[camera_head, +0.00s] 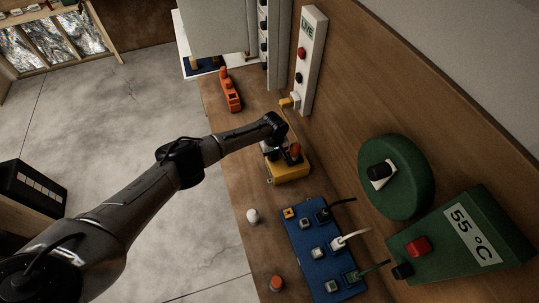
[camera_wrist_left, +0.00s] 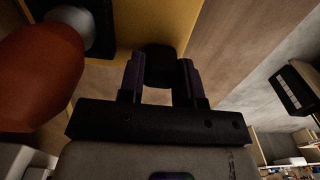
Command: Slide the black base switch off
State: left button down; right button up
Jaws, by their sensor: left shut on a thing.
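A yellow box (camera_head: 290,173) sits on the wooden bench below the wall, with a red-orange knob (camera_head: 295,150) on top. My left gripper (camera_head: 271,147) reaches to the left side of this box. In the left wrist view, the two fingers of my left gripper (camera_wrist_left: 160,72) are shut on the black base switch (camera_wrist_left: 160,60), which stands out from the yellow box (camera_wrist_left: 176,22). The red-orange knob (camera_wrist_left: 40,70) is large and close at the left there. The switch is hidden behind my gripper in the head view. My right gripper is not in view.
A blue panel (camera_head: 309,263) with plugs and cables lies on the bench nearer me. An orange tool (camera_head: 230,90) lies farther back. A green dial (camera_head: 410,170) and a green 55 °C box (camera_head: 440,262) are on the wall at right. Open floor lies left of the bench.

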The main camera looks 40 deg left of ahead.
pick_arm(q)
jog(key=shift+w+a+r, duration=0.1)
jog(key=c, duration=1.2)
grip_release()
jog(key=shift+c, duration=0.2)
jog(key=o, duration=0.3)
jog(key=shift+w+a, duration=0.1)
jog(key=shift+w, duration=0.05)
jog(key=shift+o, duration=0.7)
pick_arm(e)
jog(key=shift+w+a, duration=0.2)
pick_arm(q)
notch_tip(320, 180, up, 14)
jog(key=p, duration=0.1)
jog(key=shift+s+f+p, duration=0.2)
jog(key=shift+p, duration=0.1)
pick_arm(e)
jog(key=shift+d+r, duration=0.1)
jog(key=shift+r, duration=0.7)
